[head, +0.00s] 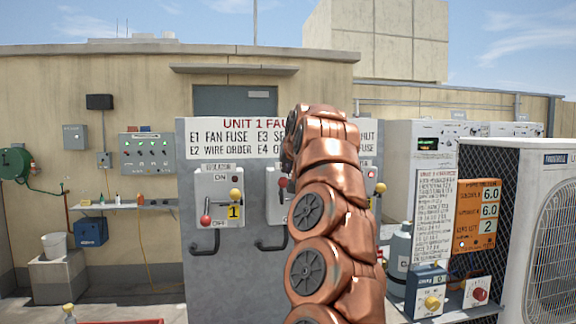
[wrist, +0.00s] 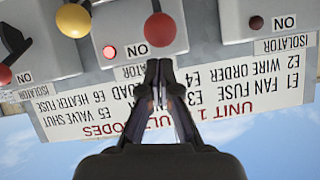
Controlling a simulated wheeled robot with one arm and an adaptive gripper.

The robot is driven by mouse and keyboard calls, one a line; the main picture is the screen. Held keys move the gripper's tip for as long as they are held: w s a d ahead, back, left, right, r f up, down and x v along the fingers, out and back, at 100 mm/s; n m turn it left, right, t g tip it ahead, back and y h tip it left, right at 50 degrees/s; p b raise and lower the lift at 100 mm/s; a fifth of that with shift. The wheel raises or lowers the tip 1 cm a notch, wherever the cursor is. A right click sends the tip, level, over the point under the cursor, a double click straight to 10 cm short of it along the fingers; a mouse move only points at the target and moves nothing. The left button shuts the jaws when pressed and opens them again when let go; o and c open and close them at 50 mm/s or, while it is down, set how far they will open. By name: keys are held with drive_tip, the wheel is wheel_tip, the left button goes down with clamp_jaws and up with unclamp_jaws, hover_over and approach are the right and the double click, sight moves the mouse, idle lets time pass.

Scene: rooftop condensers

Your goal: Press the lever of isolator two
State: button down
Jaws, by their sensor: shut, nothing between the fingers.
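Isolator two is the middle box (head: 279,209) on the grey panel, partly hidden by my arm in the head view. Its red-balled lever (head: 283,183) is up near the ON mark. The wrist view is upside down; there the red ball (wrist: 160,27) shows beside a lit red lamp (wrist: 109,51) and a yellow knob (wrist: 73,20). My gripper (wrist: 158,66) is shut and empty, its tips just above the box's top edge in space, close to the red ball. A small gap shows between tips and ball. The gripper is hidden behind my arm in the head view.
Isolator one (head: 213,184) has its red lever down by OFF. The fault code sign (head: 225,138) runs above. A mesh fence (head: 490,160) and condenser (head: 553,230) stand right.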

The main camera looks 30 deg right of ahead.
drive_tip(key=shift+a+f, duration=0.15)
drive_tip(key=shift+f, duration=0.3)
drive_tip(key=shift+s+f+b, duration=0.1)
drive_tip(key=shift+f+b, duration=0.05)
drive_tip(key=shift+b, duration=0.4)
